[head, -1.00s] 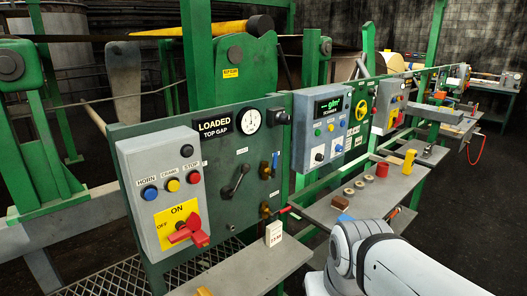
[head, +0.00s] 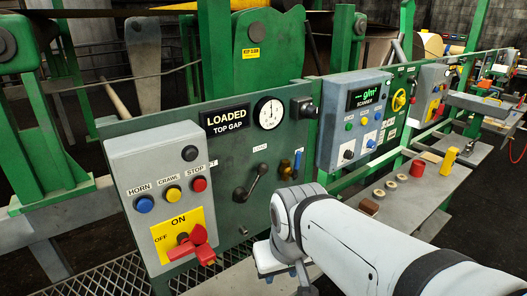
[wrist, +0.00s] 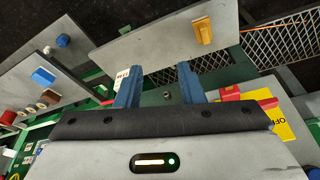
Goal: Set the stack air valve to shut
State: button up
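A valve with an upright blue handle (head: 297,164) and a brass body (head: 285,170) is on the green panel (head: 225,160), just above my arm in the head view. A second brass valve with a red handle, lower on the panel, was in the earlier head view and is now hidden behind my arm. I cannot read which is the stack air valve. My gripper (wrist: 159,80) shows in the wrist view with two blue fingers apart and nothing between them. Beyond them are a grey shelf and grating. Its fingers do not show clearly in the head view.
A grey control box (head: 160,195) with buttons and a red rotary switch (head: 193,246) is at the left. A black crank lever (head: 250,184) is between box and valve. A grey shelf (head: 425,193) holds tape rolls and blocks. The wrist view shows a yellow block (wrist: 203,33).

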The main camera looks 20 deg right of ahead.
jog(key=w+t, duration=0.1)
jog(key=w, duration=0.3)
jog(key=n+t+y+p, duration=0.1)
jog(key=t+y+p, duration=0.15)
jog(key=t, duration=1.05)
send_near(299, 161)
jog(key=w, duration=0.3)
jog(key=shift+w+a+f+t+p, duration=0.25)
jog(key=shift+w+t+p, duration=0.1)
jog(key=shift+w, duration=0.35)
jog(key=w, duration=0.2)
jog(key=w+p, duration=0.1)
jog(key=w, duration=0.1)
jog(key=w+a+p, duration=0.1)
jog(key=w, duration=0.1)
jog(key=shift+w+f, duration=0.1)
jog(key=shift+w, duration=0.3)
jog(key=shift+c, duration=0.3)
grip_shut()
